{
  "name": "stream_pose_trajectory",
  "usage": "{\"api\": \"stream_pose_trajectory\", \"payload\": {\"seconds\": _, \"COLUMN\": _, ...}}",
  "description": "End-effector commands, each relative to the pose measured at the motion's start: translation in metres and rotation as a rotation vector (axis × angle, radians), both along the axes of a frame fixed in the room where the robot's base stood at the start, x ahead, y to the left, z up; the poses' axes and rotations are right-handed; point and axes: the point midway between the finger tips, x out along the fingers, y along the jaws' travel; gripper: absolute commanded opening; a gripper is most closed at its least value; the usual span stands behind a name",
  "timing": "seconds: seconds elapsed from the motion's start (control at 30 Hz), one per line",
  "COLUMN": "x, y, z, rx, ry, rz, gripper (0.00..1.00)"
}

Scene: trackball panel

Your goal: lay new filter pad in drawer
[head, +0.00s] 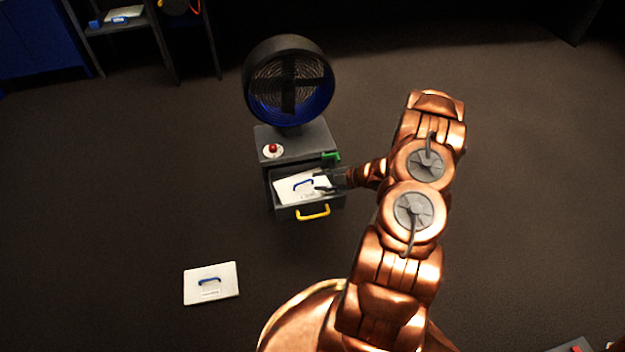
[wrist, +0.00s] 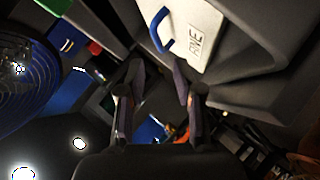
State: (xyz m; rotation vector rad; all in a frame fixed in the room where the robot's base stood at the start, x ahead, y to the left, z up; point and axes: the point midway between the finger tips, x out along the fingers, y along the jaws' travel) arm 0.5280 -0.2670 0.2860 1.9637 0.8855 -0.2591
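A white filter pad (head: 290,190) with a blue handle is in the open drawer (head: 283,212) of the dark cabinet; I cannot tell whether it lies fully flat. It also shows at the top of the wrist view (wrist: 200,30), with partly readable lettering. A second white pad (head: 225,288) with a blue handle lies flat on the floor, front left of the drawer. My gripper (head: 324,182) is at the drawer's right side, close to the pad. In the wrist view my gripper (wrist: 160,78) has its fingers apart with nothing between them, and the blue handle is beyond the fingertips.
The drawer has a yellow handle (head: 313,213) at its front. A round fan (head: 289,82) and a red button (head: 273,149) are on the cabinet top (head: 305,143), with a green part (head: 331,157) at its right edge. Shelves (head: 120,25) stand back left. The floor around is mostly clear.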

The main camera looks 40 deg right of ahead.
Motion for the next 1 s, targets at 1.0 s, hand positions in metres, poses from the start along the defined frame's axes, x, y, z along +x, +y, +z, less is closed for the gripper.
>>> {"api": "stream_pose_trajectory", "payload": {"seconds": 1.0, "x": 0.011, "y": -0.082, "z": 0.084, "rx": -0.24, "ry": 0.199, "rz": -0.279, "gripper": 0.34}}
